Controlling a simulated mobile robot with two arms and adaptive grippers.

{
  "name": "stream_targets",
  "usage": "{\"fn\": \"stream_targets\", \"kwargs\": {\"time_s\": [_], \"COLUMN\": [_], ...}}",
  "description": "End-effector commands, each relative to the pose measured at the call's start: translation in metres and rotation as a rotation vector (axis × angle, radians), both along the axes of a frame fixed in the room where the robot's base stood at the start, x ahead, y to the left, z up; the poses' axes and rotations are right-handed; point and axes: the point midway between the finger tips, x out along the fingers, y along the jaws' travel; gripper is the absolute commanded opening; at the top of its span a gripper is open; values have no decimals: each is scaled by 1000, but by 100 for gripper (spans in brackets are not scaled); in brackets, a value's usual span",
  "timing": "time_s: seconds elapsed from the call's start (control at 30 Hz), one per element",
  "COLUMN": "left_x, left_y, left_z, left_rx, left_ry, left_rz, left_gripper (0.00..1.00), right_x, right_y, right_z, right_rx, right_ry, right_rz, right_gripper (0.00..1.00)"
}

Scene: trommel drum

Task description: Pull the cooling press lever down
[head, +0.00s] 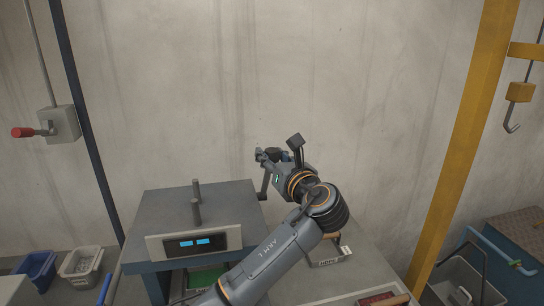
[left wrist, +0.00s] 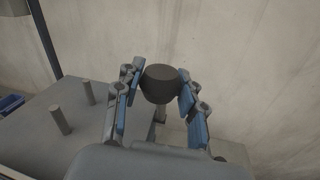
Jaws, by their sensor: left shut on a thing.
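The cooling press (head: 160,205) is a grey block with two upright posts on top and a panel with two blue displays on its front. Its lever (head: 264,184) is a grey bar rising at the block's right side. In the left wrist view, the lever's dark round knob (left wrist: 160,84) sits between the blue-padded fingers. My left gripper (head: 270,156) is shut on this knob at the top of the bar, above the block's top. In the head view the gripper mostly hides the knob. My right gripper is not in view.
A wall box (head: 60,124) with a red handle is at the left. A yellow post (head: 466,130) and a hanging hook (head: 512,122) are at the right. Bins (head: 80,264) stand at lower left. A small labelled tray (head: 330,258) lies right of my forearm.

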Motion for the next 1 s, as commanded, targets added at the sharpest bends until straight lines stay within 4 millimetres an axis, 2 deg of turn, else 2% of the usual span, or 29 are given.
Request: {"fn": "stream_targets", "kwargs": {"time_s": [0.17, 0.33, 0.8, 1.0], "left_x": [-5, -18, -69, -81], "left_y": [-2, -6, -23, -27], "left_z": [-6, -21, -85, -102], "left_rx": [9, 33, 137, 151], "left_ry": [-20, -89, -410, -471], "left_rz": [-1, -2, -1, -1], "left_gripper": [0, 0, 0, 0], "right_x": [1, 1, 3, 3], "right_y": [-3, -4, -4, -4], "right_z": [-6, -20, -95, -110], "right_rx": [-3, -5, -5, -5], "right_ry": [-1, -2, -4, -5], "right_rz": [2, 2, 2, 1], "right_gripper": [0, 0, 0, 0]}}
